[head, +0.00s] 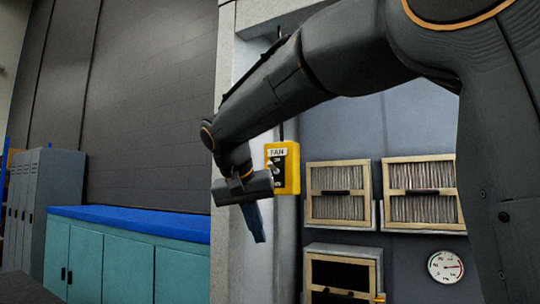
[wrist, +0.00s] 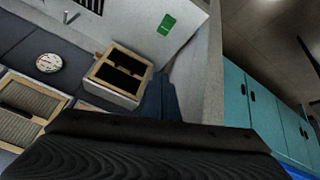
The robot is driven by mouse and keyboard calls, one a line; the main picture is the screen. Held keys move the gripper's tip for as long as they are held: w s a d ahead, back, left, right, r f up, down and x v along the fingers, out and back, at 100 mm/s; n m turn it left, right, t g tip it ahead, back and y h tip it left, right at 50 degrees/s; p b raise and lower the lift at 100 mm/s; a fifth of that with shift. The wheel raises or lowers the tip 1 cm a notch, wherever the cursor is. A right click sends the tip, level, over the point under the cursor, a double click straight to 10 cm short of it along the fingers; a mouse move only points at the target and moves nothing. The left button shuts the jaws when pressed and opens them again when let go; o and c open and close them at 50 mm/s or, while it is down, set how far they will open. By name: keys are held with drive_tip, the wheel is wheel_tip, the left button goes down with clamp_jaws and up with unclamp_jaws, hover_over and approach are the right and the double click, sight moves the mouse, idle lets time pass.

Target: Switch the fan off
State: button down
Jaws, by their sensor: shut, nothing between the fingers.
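A yellow switch box (head: 291,172) with a white FAN label is mounted on the wall in the head view. Dark switch parts show on its face, but its setting is too small to tell. My gripper (head: 258,236) is in front of the box and to its left, with its fingers pointing down below it. The wrist body overlaps the box's lower left edge in the picture; I cannot tell whether they touch. In the wrist view my gripper (wrist: 158,84) is shut and empty, and the switch box is not visible there. No fan can be made out.
Two wood-framed filter panels (head: 338,206) are to the right of the box, above a dark open-fronted box (head: 340,250) and a round gauge (head: 445,266). Teal cabinets with a blue top (head: 130,220) stand left. A green sign (wrist: 167,24) shows in the wrist view.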

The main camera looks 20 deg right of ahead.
drive_tip(key=s+r+m+t+h+p, duration=0.1)
drive_tip(key=s+r+m, duration=0.1)
drive_tip(key=r, duration=1.2)
drive_tip(key=s+r+m+t+h+p, duration=0.1)
drive_tip(key=r+m, duration=0.3)
drive_tip(key=r, duration=1.1)
drive_tip(key=shift+s+a+r+m+t+h+p, duration=0.2)
drive_tip(key=shift+s+m+t+h+p, duration=0.15)
drive_tip(key=shift+s, duration=0.2)
drive_tip(key=shift+f, duration=0.1)
drive_tip(key=p, duration=0.3)
hover_over(272, 167)
drive_tip(key=s, duration=0.1)
drive_tip(key=f, duration=0.5)
drive_tip(key=shift+d+f, duration=0.2)
drive_tip(key=shift+f, duration=0.1)
drive_tip(key=f, duration=0.1)
drive_tip(key=a+f, duration=0.1)
drive_tip(key=shift+f, duration=0.4)
drive_tip(key=shift+a+f+p, duration=0.2)
drive_tip(key=shift+f+p, duration=0.2)
drive_tip(key=shift+f, duration=0.2)
